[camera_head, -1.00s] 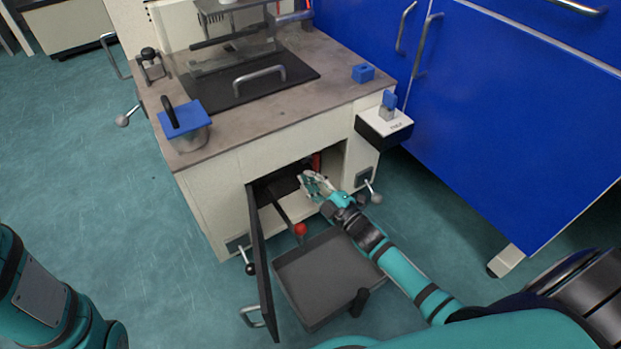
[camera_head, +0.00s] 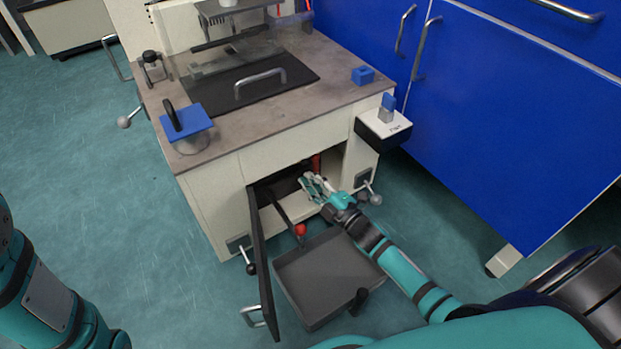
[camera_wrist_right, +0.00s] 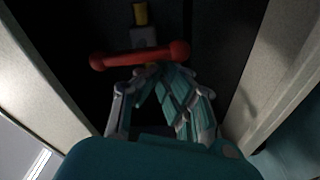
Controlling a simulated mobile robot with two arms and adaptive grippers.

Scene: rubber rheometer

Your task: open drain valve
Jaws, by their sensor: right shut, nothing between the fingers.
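The drain valve shows in the right wrist view as a red bar handle (camera_wrist_right: 140,55) with rounded ends, below a small brass-coloured fitting (camera_wrist_right: 140,13). In the head view a red part (camera_head: 316,162), probably this handle, stands inside the open cabinet. My right gripper (camera_head: 306,178) reaches into the cabinet opening beside it. In the wrist view the right gripper's fingertips (camera_wrist_right: 157,68) are together and empty, right at the handle's lower edge. I cannot tell whether they touch it. My left gripper is out of view; only part of the left arm shows.
The cabinet door (camera_head: 262,262) stands open at the left of the opening. A grey tray (camera_head: 330,275) sits low in front, under my right arm. A rod with a red ball (camera_head: 300,230) lies near the tray. Pale cabinet walls (camera_wrist_right: 282,85) flank the gripper.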

